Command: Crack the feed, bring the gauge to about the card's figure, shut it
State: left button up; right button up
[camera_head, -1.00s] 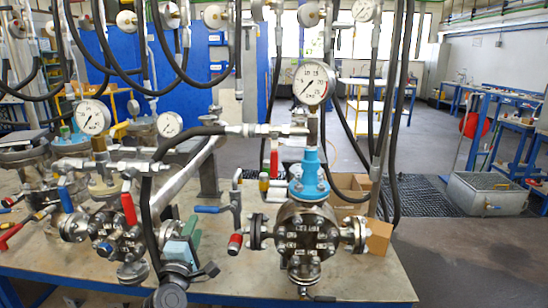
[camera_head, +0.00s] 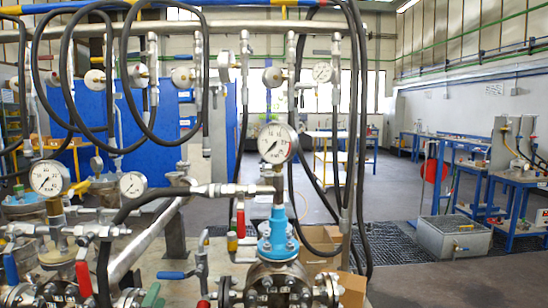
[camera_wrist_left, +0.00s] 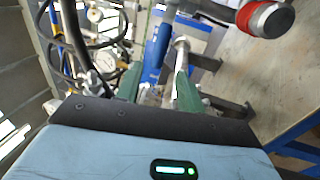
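The vessel under the round gauge (camera_head: 274,143) has a bright blue neck (camera_head: 278,238) and a bolted flange (camera_head: 278,285). The gauge needle points to the lower left; its exact reading is too small to tell. A blue lever (camera_head: 172,275) sits on a small valve left of the vessel, and a red lever (camera_head: 240,222) stands upright nearer the neck. My left gripper (camera_head: 152,294) shows only a green finger at the bottom edge. In the wrist view its green fingers (camera_wrist_left: 158,82) are apart, with a blue lever (camera_wrist_left: 157,48) beyond them. My right gripper is not seen.
Other gauges (camera_head: 48,178) and red-levered valves (camera_head: 83,278) crowd the left. Black hoses (camera_head: 350,150) hang around the gauge. A white notice (camera_head: 494,89), unreadable, is on the far wall. A metal tank (camera_head: 452,237) stands on the floor at right.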

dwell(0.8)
pick_arm(q)
jog(key=s+f+m+g, duration=0.7)
jog(key=s+f+m, duration=0.3)
jog(key=s+f, duration=1.5)
jog(key=s+d+f+m+g, duration=0.1)
jog(key=s+f+m, duration=0.3)
jog(key=s, duration=1)
jog(key=s+d+f+m+g+h, duration=0.1)
jog(key=s+f+m+g, duration=0.3)
jog(key=s, duration=1.1)
notch_tip(320, 180, down, 3)
jog(key=shift+s+d+f+m+g, duration=0.1)
jog(key=shift+s+d+m+g, duration=0.15)
jog(key=shift+m, duration=0.55)
